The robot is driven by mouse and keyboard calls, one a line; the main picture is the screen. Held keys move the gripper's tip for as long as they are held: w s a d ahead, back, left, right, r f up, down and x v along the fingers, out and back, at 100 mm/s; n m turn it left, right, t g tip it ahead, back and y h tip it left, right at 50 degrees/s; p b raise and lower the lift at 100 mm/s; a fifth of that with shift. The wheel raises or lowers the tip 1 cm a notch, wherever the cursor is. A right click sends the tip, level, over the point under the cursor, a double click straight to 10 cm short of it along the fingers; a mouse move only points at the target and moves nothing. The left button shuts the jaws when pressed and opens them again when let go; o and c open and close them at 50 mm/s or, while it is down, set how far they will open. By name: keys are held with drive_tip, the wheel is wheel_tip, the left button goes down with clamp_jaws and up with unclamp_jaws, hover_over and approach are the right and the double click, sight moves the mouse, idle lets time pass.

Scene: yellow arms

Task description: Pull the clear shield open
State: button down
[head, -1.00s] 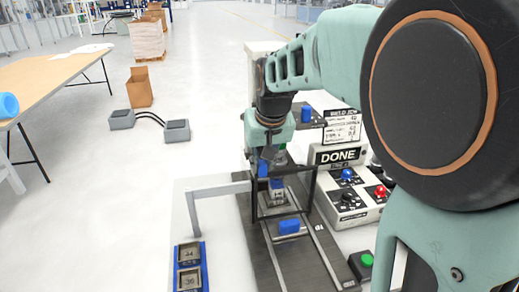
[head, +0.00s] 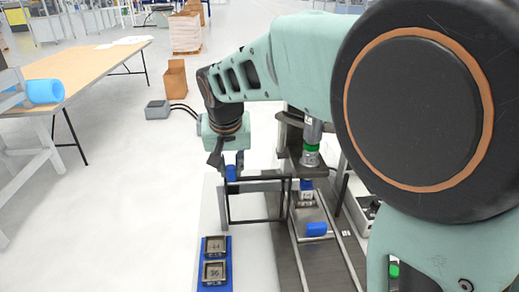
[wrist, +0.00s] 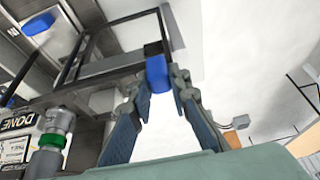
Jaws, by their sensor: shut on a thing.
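The clear shield (head: 257,180) shows as a dark frame around a see-through pane. It stands out to the left of the work station's dark rail bed. Its blue handle (head: 231,173) is at its upper left corner. My gripper (head: 230,163) is shut on that handle. In the wrist view the blue handle (wrist: 157,74) sits between the fingertips of my gripper (wrist: 160,85), with the dark shield frame (wrist: 125,68) running away to the left.
A blue block (head: 316,229) lies on the rail bed. A tray (head: 204,289) with metal parts is at the front. The machine head (head: 311,145) stands behind the rails. A wooden table (head: 90,72) is at left.

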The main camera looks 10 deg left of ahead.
drive_tip(key=shift+s+a, duration=0.1)
drive_tip(key=shift+a, duration=0.4)
drive_tip(key=c, duration=1.8)
unclamp_jaws()
drive_tip(key=shift+r, duration=0.1)
drive_tip(key=v, duration=1.2)
drive_tip(key=shift+d, duration=0.25)
